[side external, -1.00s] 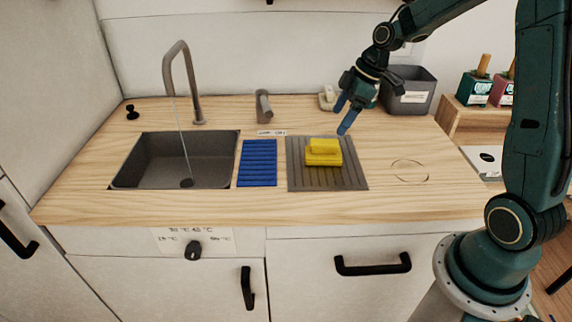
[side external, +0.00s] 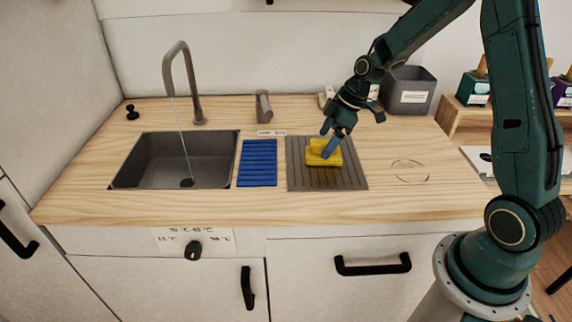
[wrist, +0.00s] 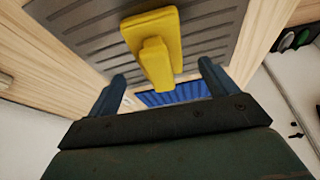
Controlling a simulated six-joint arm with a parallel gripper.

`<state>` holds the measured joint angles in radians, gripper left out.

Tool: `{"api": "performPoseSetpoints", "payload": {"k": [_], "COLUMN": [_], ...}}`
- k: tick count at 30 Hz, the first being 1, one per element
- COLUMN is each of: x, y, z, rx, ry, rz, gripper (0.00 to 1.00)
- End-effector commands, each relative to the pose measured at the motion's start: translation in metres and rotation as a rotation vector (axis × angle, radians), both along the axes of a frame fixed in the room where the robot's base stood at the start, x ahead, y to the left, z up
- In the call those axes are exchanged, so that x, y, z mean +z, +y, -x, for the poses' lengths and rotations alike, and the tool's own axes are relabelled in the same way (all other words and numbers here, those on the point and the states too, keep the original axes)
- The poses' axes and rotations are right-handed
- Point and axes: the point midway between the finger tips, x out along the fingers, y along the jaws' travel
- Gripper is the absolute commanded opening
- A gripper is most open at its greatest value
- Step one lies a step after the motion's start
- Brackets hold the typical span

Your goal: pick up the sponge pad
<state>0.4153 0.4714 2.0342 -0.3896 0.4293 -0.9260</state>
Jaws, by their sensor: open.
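The yellow sponge pad (side external: 318,158) lies on the grey ribbed drain mat (side external: 350,179) on the wooden counter. It has a wide base and a narrower raised block on top. In the wrist view the sponge pad (wrist: 157,55) shows ahead of the fingers, with its raised block roughly in line with the gap between them. My gripper (side external: 327,143) is open and its blue fingertips are at the sponge, one overlapping its right part in the side view. I cannot tell whether they touch it.
A blue ribbed mat (side external: 258,163) lies left of the drain mat, beside the sink (side external: 175,160) with its running tap (side external: 187,85). A soap dispenser (side external: 263,106) and a grey bin (side external: 407,91) stand at the back. The counter to the right is clear.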

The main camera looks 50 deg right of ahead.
Motion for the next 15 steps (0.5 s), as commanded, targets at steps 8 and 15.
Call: {"api": "performPoseSetpoints", "payload": {"k": [8, 15], "x": [-0.027, -0.033], "y": [0.008, 0.009], "z": [-0.009, -0.011], "rx": [0.001, 0.0], "ry": [0.003, 0.0], "rz": [-0.001, 0.0], "gripper": [0.85, 0.85]}}
